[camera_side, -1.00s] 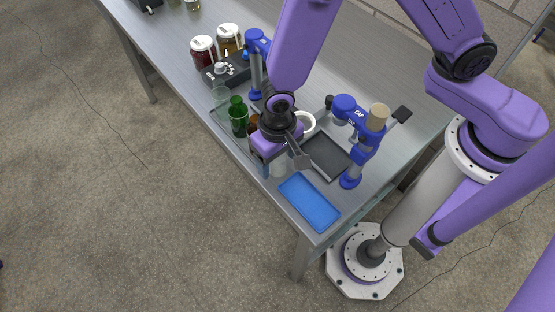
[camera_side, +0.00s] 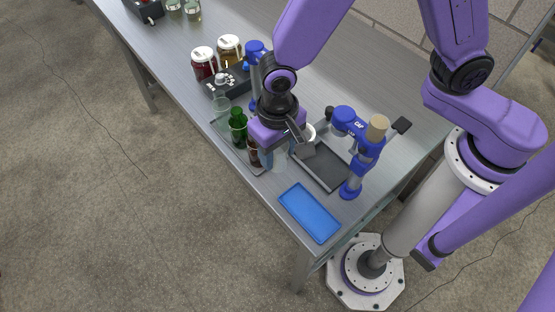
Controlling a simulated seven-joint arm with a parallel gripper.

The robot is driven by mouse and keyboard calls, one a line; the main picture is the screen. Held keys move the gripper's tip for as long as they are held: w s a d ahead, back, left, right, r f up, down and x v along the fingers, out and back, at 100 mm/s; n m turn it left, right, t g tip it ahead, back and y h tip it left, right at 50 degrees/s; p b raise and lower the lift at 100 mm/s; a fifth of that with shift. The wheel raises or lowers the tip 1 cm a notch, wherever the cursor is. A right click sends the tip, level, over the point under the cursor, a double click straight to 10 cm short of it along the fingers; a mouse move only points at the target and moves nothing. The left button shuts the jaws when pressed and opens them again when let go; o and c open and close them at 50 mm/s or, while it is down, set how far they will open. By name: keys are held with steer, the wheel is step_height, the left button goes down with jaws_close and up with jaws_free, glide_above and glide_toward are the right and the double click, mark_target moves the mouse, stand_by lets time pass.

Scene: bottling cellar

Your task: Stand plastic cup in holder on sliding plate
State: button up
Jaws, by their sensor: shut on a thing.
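My gripper (camera_side: 279,155) is over the front part of the bench, shut on a clear, pale plastic cup (camera_side: 278,162) that is mostly hidden by the jaws. I cannot tell exactly how high the cup hangs. A white ring (camera_side: 311,130), perhaps the holder, shows just right of and behind my gripper, partly hidden by it. A dark grey plate (camera_side: 326,170) in a pale frame lies to the right, beside the blue capping stand (camera_side: 349,188). The cup is left of this plate, apart from it.
A blue tray (camera_side: 310,212) lies at the near bench corner. A green bottle (camera_side: 238,128) and a brown bottle (camera_side: 254,154) stand close left of my gripper. A second blue stand (camera_side: 255,50), a control box (camera_side: 226,82) and two jars (camera_side: 203,65) are farther back.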

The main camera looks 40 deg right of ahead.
step_height(320, 180, up, 2)
steer(key=shift+r, duration=0.1)
steer(key=shift+w+d+f+m, duration=0.55)
steer(key=shift+w+d+m, duration=0.25)
steer(key=shift+d, duration=1.05)
steer(key=shift+w+d+f+m, duration=0.6)
steer(key=shift+d+m, duration=0.25)
steer(key=shift+d, duration=0.95)
steer(key=shift+w+d+f+m, duration=0.5)
steer(key=shift+w+d+m, duration=0.35)
steer(key=shift+d, duration=1)
steer(key=shift+f, duration=1.55)
steer(key=o, duration=1.6)
steer(key=shift+c, duration=0.2)
step_height(320, 180, up, 6)
